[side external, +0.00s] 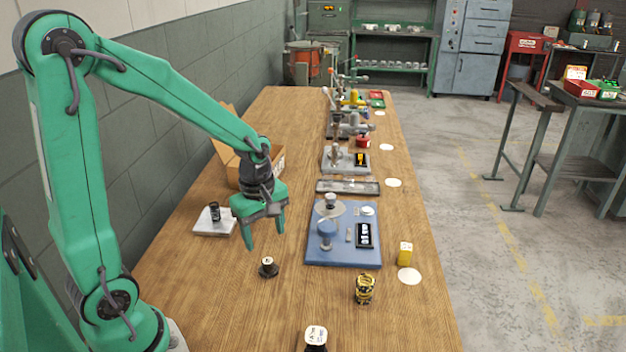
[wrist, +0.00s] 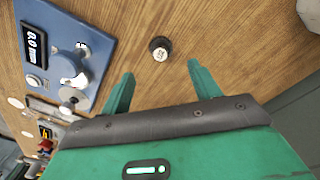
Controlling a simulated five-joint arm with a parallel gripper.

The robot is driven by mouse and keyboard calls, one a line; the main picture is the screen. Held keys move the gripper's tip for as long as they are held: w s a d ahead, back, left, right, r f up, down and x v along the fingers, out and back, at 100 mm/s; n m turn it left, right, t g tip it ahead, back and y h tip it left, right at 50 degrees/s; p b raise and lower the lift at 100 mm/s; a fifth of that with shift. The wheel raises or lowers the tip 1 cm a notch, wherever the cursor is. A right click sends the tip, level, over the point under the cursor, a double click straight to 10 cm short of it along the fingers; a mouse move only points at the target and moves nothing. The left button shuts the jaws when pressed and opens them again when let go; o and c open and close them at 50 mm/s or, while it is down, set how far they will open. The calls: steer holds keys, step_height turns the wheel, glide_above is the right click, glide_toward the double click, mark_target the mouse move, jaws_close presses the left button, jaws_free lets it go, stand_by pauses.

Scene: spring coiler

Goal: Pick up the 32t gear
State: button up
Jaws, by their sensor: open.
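A small dark round piece with a pale, marked top (side external: 268,267) stands on the wooden bench; I take it to be the 32t gear, though its label is too small to read surely. It also shows in the wrist view (wrist: 160,48), ahead of and roughly centred between my fingertips. My gripper (side external: 265,238) is open and empty, pointing down above the bench, a little above the piece and apart from it. Both green fingers show in the wrist view (wrist: 161,72). Nothing hides the piece.
A blue plate with a gauge (side external: 345,240) lies right of my gripper. A black-and-yellow cylinder (side external: 364,289) and another white-topped piece (side external: 316,336) are nearer. Bench between is bare.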

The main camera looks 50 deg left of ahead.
mark_target(268, 261)
steer(key=shift+w+a+f+n+g, duration=0.1)
steer(key=shift+a+f+n+g, duration=0.1)
steer(key=shift+f+n, duration=0.35)
steer(key=shift+w+a+f+n+g, duration=0.1)
steer(key=shift+a+f+n, duration=0.05)
steer(key=shift+f+n, duration=0.4)
steer(key=shift+f, duration=0.15)
steer(key=shift+f, duration=1.2)
steer(key=shift+w+f, duration=0.1)
steer(key=shift+f, duration=2.5)
steer(key=shift+c, duration=0.4)
steer(key=c, duration=1.1)
